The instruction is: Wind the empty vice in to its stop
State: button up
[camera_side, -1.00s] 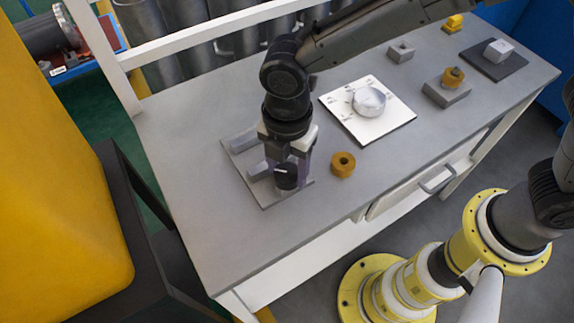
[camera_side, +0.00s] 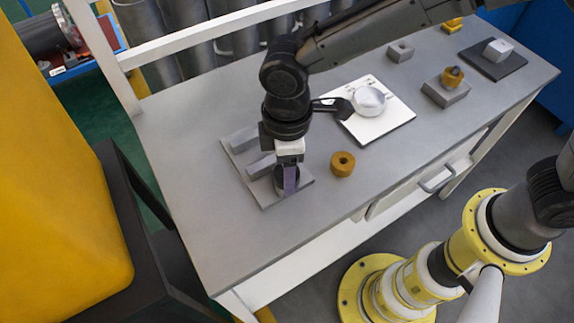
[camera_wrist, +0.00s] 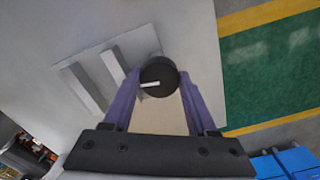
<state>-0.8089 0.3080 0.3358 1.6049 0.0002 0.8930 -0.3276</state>
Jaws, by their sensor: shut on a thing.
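The vice is a grey base plate (camera_side: 267,195) near the left front of the table. It carries two parallel grey jaws, a far one (camera_side: 240,142) and a near one (camera_side: 260,166), with an empty gap between them. In the wrist view the jaws (camera_wrist: 82,90) and (camera_wrist: 113,66) stand apart. Its dark round knob (camera_wrist: 158,70) has a white pointer line. My gripper (camera_side: 287,180), pointing down, is shut on the knob, with a purple finger on either side. In the side view the gripper mostly hides the knob.
A silver dial (camera_side: 369,101) on a white plate (camera_side: 385,128) lies farther back. Grey blocks (camera_side: 400,52) and (camera_side: 446,93) stand beyond. The table's front edge is near the vice.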

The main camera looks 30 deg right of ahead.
jog(key=m, duration=0.4)
jog(key=shift+r+m, duration=0.1)
jog(key=shift+m, duration=0.2)
jog(key=m, duration=0.3)
jog(key=shift+m, duration=0.4)
jog(key=m, duration=0.3)
jog(key=shift+m, duration=2.1)
jog(key=shift+a, duration=0.1)
jog(key=o, duration=1.4)
jog(key=shift+c, duration=0.2)
